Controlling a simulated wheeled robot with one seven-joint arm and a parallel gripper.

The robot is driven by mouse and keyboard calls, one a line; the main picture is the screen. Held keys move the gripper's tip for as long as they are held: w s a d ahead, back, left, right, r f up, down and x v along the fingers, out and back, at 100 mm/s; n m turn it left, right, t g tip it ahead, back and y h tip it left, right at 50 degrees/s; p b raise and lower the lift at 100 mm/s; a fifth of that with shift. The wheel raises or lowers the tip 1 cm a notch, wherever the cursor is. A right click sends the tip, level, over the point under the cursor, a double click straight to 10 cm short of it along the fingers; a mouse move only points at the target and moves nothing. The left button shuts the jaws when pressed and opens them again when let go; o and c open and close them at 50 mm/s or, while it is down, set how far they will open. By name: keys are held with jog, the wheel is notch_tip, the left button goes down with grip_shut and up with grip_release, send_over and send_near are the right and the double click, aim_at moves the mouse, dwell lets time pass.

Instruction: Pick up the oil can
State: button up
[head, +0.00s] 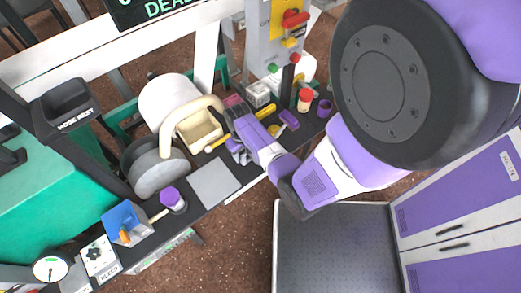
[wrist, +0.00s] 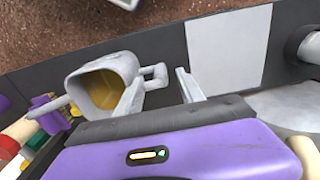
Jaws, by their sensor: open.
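The oil can appears to be the light grey vessel (wrist: 84,84) left of centre in the wrist view. It has an open top with an amber-brown inside, a thin spout pointing left and a loop handle on its right. My gripper (wrist: 160,80) is open, its two fingers pointing toward the bench. The handle shows between the fingertips; I cannot tell whether they touch it. In the head view my gripper (head: 237,152) is low over the bench, and I cannot make out the can, which the gripper and forearm seem to hide.
A flat grey plate (head: 215,182) lies beside the gripper. A beige bin (head: 200,132) and grey round wheels (head: 155,168) stand behind it. A red-topped jar (head: 305,99) and purple parts (head: 289,120) lie to the right.

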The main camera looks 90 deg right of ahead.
jog(key=shift+f, duration=1.45)
jog(key=shift+c, duration=0.3)
grip_shut()
